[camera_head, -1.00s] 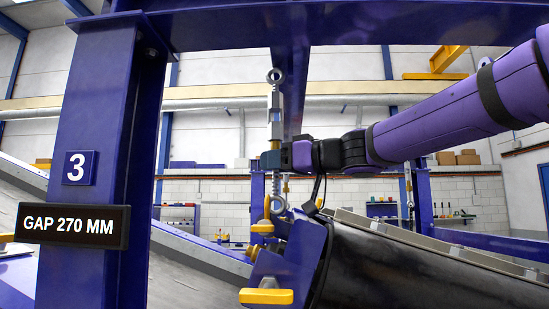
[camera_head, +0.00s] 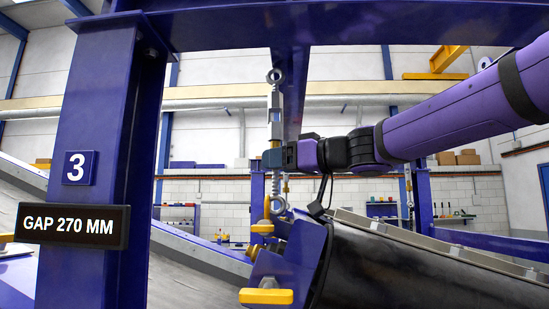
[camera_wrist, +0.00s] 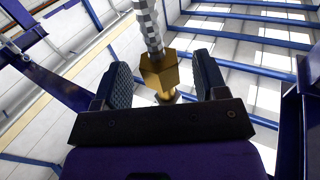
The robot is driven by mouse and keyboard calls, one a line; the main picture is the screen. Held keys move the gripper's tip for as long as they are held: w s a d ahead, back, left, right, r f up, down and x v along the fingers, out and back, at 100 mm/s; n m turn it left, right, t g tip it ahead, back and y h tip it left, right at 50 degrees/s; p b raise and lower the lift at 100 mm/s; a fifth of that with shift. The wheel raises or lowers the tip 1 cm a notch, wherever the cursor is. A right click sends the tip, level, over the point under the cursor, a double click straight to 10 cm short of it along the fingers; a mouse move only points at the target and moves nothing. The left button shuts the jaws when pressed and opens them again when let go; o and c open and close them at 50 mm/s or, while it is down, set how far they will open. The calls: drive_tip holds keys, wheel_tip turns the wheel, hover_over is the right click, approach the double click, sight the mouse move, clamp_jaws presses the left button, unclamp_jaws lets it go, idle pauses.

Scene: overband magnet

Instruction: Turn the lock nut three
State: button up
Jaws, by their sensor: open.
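The brass hexagonal lock nut (camera_wrist: 160,74) sits on the threaded rod of the turnbuckle (camera_head: 275,105), which hangs upright beside post three. In the wrist view, a silver threaded rod (camera_wrist: 149,28) runs into the nut. My gripper (camera_wrist: 160,66) is open, with one dark ridged finger on each side of the nut. Gaps show between the nut and both fingers. In the head view, my gripper (camera_head: 271,158) reaches in from the right at the lower end of the turnbuckle body and hides most of the nut.
The blue post (camera_head: 100,140) carries a "3" plate (camera_head: 79,168) and a display (camera_head: 72,224) reading "GAP 270 MM". A lower eye (camera_head: 277,205) joins the blue bracket of the dark magnet housing (camera_head: 390,270) below my arm. A blue beam (camera_head: 340,25) crosses overhead.

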drive_tip(key=v, duration=0.6)
drive_tip(key=shift+s+d, duration=0.15)
idle(0.5)
drive_tip(key=o, duration=0.6)
drive_tip(key=shift+c, duration=0.2)
drive_tip(key=shift+d, duration=0.1)
drive_tip(key=v, duration=1)
drive_tip(key=shift+s+d, duration=0.2)
drive_tip(key=shift+d, duration=0.1)
drive_tip(key=shift+c, duration=0.3)
